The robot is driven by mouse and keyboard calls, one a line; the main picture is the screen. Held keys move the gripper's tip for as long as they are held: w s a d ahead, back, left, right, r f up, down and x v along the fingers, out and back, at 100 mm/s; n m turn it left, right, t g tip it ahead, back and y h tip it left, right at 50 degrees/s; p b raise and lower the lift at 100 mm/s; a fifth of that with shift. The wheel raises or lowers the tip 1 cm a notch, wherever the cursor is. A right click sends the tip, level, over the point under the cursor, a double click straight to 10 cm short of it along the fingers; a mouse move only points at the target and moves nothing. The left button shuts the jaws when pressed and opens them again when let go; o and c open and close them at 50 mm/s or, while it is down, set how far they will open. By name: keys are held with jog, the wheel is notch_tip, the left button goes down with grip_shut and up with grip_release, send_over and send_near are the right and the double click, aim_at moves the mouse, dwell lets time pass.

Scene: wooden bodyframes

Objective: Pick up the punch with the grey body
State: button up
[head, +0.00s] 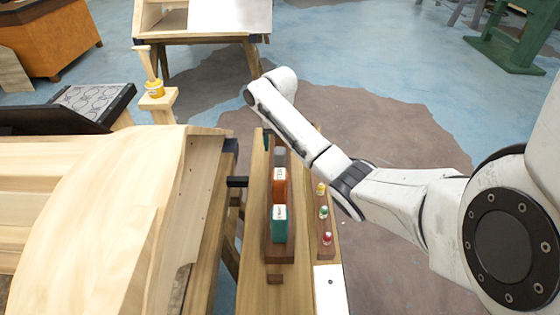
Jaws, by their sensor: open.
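A small grey block (280,156), which looks like the punch with the grey body, stands at the far end of a row on a narrow wooden bench. Its details are too small to read. In front of it are an orange block (279,187) with a white label and a teal block (279,226) with a white label, all on a dark wooden base (279,254). My arm reaches in from the right, and its far white end lies above and beyond the row.
Small yellow (320,189), green (323,212) and red (327,238) items stand on a strip right of the row. A large curved wooden body (95,220) fills the left. A yellow-based item (154,88) sits on a post. Open floor (385,125) lies right.

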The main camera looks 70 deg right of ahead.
notch_tip(320, 180, down, 5)
jog(key=shift+s+a+f+p, duration=0.1)
jog(key=shift+a+p, duration=0.05)
jog(key=shift+p, duration=0.25)
jog(key=c, duration=1.3)
jog(key=shift+o, duration=0.2)
notch_tip(320, 180, up, 11)
jog(key=shift+f, duration=0.15)
notch_tip(320, 180, up, 5)
jog(key=p, duration=0.5)
jog(key=shift+r, duration=0.2)
